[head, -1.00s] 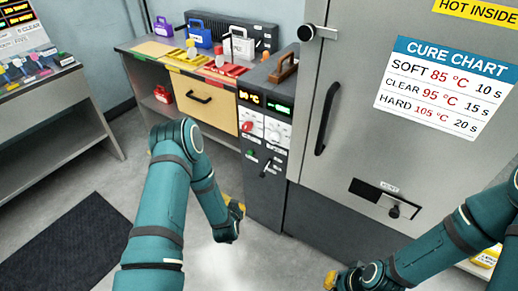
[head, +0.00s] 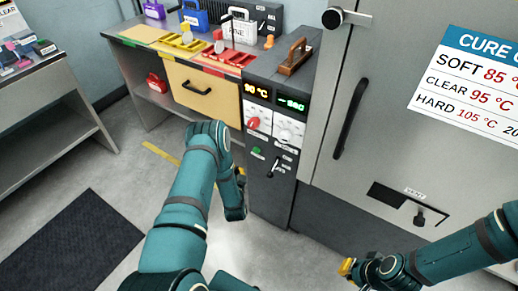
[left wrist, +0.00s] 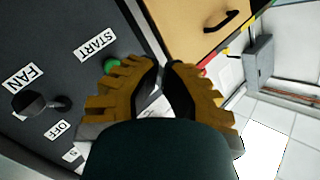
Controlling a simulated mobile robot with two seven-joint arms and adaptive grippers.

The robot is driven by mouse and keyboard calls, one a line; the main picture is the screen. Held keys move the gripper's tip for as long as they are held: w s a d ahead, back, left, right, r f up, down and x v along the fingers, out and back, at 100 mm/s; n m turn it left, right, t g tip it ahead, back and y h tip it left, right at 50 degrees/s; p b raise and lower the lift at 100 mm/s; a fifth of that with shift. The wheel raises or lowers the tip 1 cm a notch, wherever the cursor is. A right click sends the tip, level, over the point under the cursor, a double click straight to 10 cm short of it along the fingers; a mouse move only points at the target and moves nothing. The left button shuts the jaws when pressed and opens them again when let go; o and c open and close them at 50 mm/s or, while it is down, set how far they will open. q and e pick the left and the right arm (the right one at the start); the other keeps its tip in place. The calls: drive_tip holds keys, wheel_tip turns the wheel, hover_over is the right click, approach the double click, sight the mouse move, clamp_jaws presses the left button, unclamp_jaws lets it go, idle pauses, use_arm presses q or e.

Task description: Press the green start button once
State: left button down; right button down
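The green start button (head: 257,150) is on the dark front of the control panel, below the red knob. In the left wrist view the green button (left wrist: 111,65) shows beside the START label, partly covered by a yellow finger. My left gripper (head: 241,180) is in front of the panel, just left of and below the button in the head view. In the left wrist view its fingertips (left wrist: 166,72) are together with nothing between them. I cannot tell whether it touches the button. My right gripper (head: 348,268) is low in front of the oven, its fingers partly hidden.
The panel carries a red knob (head: 253,123), a white dial (head: 284,136) and a black fan lever (head: 272,167). The FAN lever (left wrist: 40,103) is near the button in the wrist view. A grey oven door (head: 390,90) stands right. A drawer (head: 205,95) is left.

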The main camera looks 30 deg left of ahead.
sight(256, 151)
idle(0.4)
use_arm(q)
drive_tip(key=w+b, duration=0.2)
drive_tip(key=w, duration=0.6)
drive_tip(key=shift+w+d, duration=0.35)
drive_tip(key=shift+w, duration=0.05)
drive_tip(key=shift+w, duration=0.2)
idle(1.1)
drive_tip(key=shift+w, duration=0.25)
drive_tip(key=shift+w, duration=0.6)
idle(1.1)
drive_tip(key=shift+s, duration=0.1)
drive_tip(key=shift+s+p, duration=0.45)
drive_tip(key=shift+s, duration=0.5)
drive_tip(key=shift+s, duration=0.1)
